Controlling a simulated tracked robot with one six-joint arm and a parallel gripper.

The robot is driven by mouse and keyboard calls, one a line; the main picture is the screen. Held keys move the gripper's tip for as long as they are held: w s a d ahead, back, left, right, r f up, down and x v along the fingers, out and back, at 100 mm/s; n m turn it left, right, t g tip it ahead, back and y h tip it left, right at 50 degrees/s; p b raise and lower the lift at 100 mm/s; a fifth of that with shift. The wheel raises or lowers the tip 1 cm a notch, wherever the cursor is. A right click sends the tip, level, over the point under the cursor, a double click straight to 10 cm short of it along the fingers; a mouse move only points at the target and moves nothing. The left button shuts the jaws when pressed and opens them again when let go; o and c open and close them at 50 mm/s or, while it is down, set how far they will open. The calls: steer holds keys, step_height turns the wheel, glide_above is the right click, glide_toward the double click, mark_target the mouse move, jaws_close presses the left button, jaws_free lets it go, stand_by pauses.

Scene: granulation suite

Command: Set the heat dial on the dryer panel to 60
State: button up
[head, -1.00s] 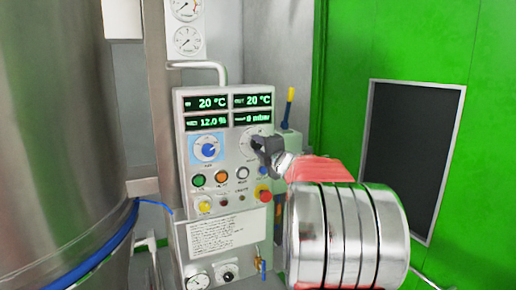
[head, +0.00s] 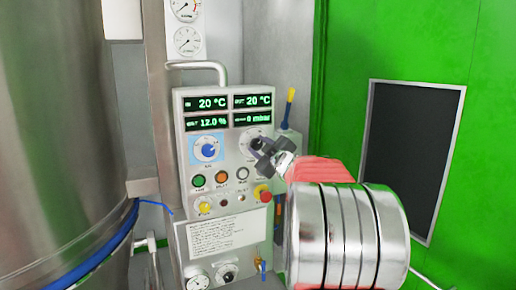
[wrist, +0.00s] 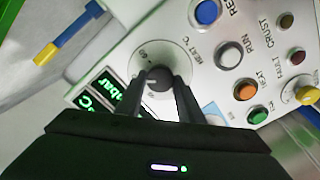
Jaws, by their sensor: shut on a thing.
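The heat dial is a white round scale (wrist: 178,50) with a dark knob (wrist: 160,79) on the dryer panel (head: 181,130). In the wrist view its "HEAT °C" lettering shows, but the scale figures are too small to read surely and I cannot tell the knob's setting. My gripper (wrist: 159,82) has one finger on each side of the knob and is shut on it. In the head view my gripper (head: 264,154) reaches the dial (head: 249,137) from the lower right and hides part of it.
A second dial with a blue knob (head: 208,150) sits to the left. Coloured buttons, including a green one (head: 198,181) and an orange one (head: 221,177), lie below. A red stop button (head: 263,193) is close under my gripper. A steel vessel (head: 60,130) stands at left.

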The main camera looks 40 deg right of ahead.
steer(key=m, duration=0.2)
steer(key=f+m, duration=0.1)
steer(key=m, duration=0.2)
steer(key=shift+d+m, duration=0.15)
steer(key=shift+m, duration=0.15)
steer(key=m, duration=0.5)
steer(key=o, duration=1.1)
steer(key=shift+r, duration=0.3)
steer(key=shift+c, duration=0.2)
steer(key=shift+s, duration=0.1)
